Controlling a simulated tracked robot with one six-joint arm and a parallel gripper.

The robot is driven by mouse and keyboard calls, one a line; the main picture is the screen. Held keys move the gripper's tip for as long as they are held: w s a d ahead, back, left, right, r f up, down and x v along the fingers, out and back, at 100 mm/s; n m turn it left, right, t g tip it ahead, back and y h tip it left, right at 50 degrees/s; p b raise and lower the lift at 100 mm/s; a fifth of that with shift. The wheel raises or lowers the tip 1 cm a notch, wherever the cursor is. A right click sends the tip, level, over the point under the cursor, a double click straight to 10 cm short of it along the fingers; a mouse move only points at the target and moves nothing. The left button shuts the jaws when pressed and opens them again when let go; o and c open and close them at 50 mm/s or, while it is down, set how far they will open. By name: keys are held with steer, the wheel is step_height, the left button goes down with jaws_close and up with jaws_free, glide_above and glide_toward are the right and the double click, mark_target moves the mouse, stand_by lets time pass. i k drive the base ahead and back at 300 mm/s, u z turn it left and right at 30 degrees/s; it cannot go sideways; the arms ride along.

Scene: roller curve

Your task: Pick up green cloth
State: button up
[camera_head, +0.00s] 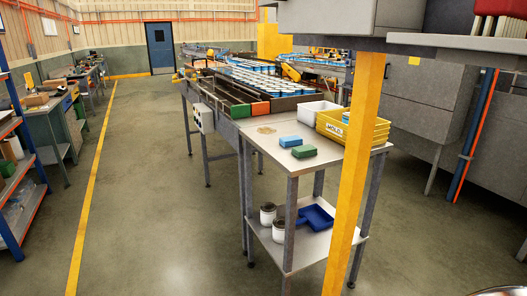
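The green cloth (303,151) looks like a small folded green pad. Nothing covers the green cloth. My gripper does not show in this view, so its state cannot be seen.
A yellow bin (338,129) marked MOLD and a white bin (312,115) stand behind the cloths. A yellow post (352,180) rises at the table's right. The lower shelf holds cans and a blue dustpan (316,217). The floor left of the table is clear.

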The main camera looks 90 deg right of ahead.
mark_target(305, 150)
steer(key=z, duration=2.55)
steer(key=i, duration=2.1)
steer(key=z, duration=0.05)
